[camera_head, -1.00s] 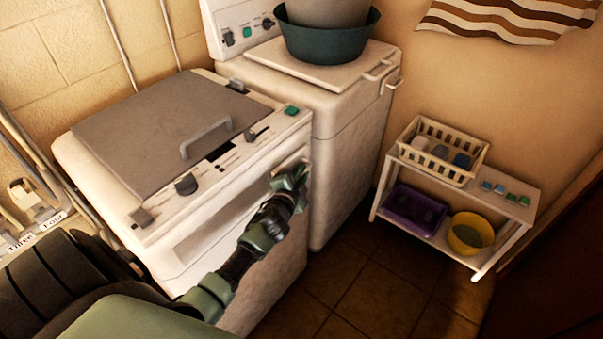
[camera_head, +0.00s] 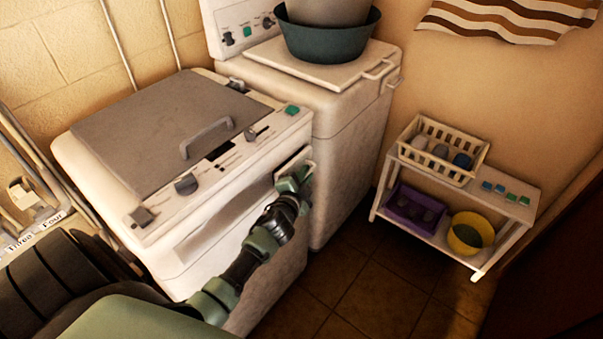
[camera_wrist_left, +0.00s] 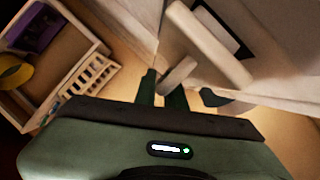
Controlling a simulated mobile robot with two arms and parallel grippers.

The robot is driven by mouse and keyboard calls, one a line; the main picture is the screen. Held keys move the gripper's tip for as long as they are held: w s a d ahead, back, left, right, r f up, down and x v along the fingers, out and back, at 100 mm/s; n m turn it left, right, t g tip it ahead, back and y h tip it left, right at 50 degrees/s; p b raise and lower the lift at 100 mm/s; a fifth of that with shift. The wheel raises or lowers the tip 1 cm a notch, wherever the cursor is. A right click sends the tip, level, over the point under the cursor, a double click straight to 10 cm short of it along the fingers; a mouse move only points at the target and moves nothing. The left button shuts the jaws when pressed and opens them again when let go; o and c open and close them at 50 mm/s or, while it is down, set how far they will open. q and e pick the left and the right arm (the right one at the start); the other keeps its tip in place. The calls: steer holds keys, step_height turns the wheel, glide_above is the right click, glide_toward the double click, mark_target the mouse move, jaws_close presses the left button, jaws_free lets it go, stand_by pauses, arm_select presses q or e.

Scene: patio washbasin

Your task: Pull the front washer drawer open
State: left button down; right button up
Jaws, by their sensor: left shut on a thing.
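The front washer (camera_head: 240,225) is the white machine with a grey lid at the left of the head view. Its small drawer (camera_head: 295,160) is at the upper right of its front face. In the left wrist view the drawer front (camera_wrist_left: 208,45) stands out from the machine, with a dark opening behind it. My left gripper (camera_head: 295,181) is at the drawer; in the left wrist view its fingers (camera_wrist_left: 161,90) are on either side of the pale drawer handle (camera_wrist_left: 179,74), shut on it. The fingers partly hide the drawer in the head view. My right gripper is not in view.
A second white machine (camera_head: 355,140) with a dark green basin (camera_head: 325,42) on top stands behind. A white shelf (camera_head: 510,207) at the right holds a cream basket (camera_head: 452,165), purple tray (camera_head: 418,215) and yellow bucket (camera_head: 470,233). Tiled floor (camera_head: 380,290) between is clear.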

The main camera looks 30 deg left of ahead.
arm_select(q)
steer(key=d+b, duration=0.1)
steer(key=d, duration=0.6)
steer(key=shift+s+d, duration=0.2)
steer(key=shift+s, duration=0.15)
steer(key=shift+f, duration=0.1)
steer(key=c, duration=1.8)
jaws_free()
steer(key=shift+o, duration=0.2)
steer(key=b+v, duration=0.1)
steer(key=v, duration=0.6)
steer(key=shift+s, duration=0.35)
steer(key=shift+d, duration=0.1)
